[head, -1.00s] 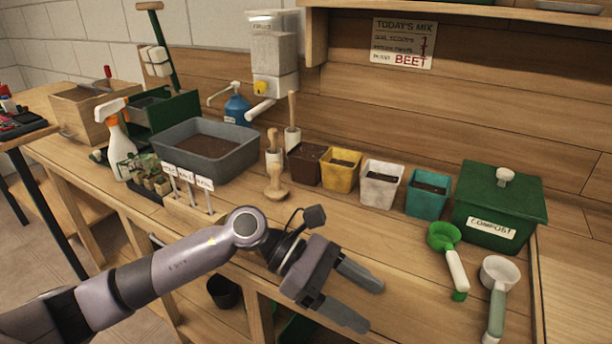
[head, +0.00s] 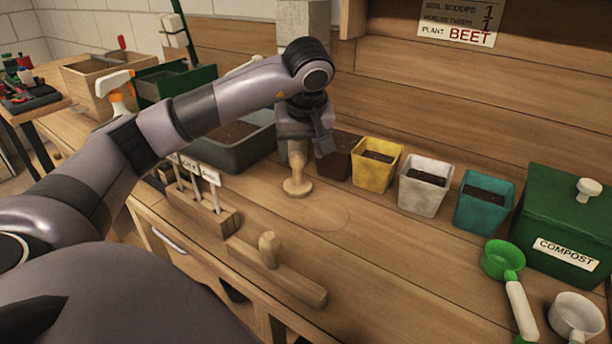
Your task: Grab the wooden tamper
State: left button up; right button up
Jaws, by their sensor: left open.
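The wooden tamper (head: 297,187) stands upright on the bench, its round foot flat on the wood. My left gripper (head: 298,150) points down over it from above, open, with the fingers at the handle's upper part. The top of the handle is hidden behind the gripper. I cannot tell whether the fingers touch it. My right gripper is not in view.
Brown, yellow (head: 376,163), white (head: 425,186) and teal (head: 484,202) pots stand to the right, then the green compost bin (head: 565,225) and scoops. A grey soil tub (head: 250,152) is close on the left. A wooden label block (head: 205,215) and a knobbed wooden bar (head: 285,275) lie in front.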

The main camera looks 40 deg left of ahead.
aim_at(297, 154)
pick_arm(q)
jog(key=x, duration=0.2)
jog(key=a+x, duration=0.1)
jog(key=x, duration=0.2)
jog(key=shift+a+f, duration=0.1)
jog(key=shift+f, duration=0.05)
jog(key=shift+w+a+f, duration=0.1)
jog(key=shift+w+f, duration=0.1)
jog(key=shift+f, duration=0.15)
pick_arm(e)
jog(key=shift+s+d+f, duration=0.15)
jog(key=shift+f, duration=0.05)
pick_arm(q)
jog(key=c, duration=1.1)
jog(key=shift+r, duration=0.1)
notch_tip(297, 154, up, 20)
jog(key=p, duration=0.3)
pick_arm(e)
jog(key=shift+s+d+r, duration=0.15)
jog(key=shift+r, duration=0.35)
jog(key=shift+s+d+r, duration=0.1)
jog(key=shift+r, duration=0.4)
